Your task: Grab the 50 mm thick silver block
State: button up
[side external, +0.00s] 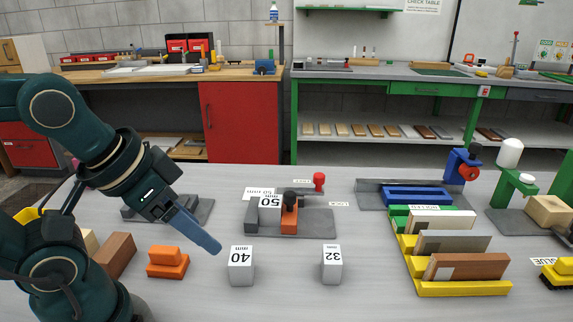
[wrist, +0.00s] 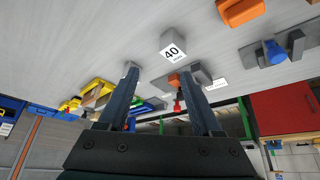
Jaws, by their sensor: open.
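The silver block marked 50 (side external: 269,214) stands on a grey base plate (side external: 310,229), beside an orange clamp piece with a black knob (side external: 289,213). I cannot make the block out in the wrist view, where a finger covers part of that plate. My gripper (side external: 214,246) is left of the plate, above the table and near the silver block marked 40 (side external: 240,268). In the wrist view my gripper (wrist: 158,74) has its two fingers apart with nothing between them. The 40 block also shows in the wrist view (wrist: 173,46), beyond the fingertips.
A silver block marked 32 (side external: 332,267) stands to the right. An orange block (side external: 167,263) and a brown block (side external: 115,254) are at left. A yellow rack with boards (side external: 463,288) and a blue vise (side external: 417,196) are at right.

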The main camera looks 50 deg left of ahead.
jog(key=o, duration=0.5)
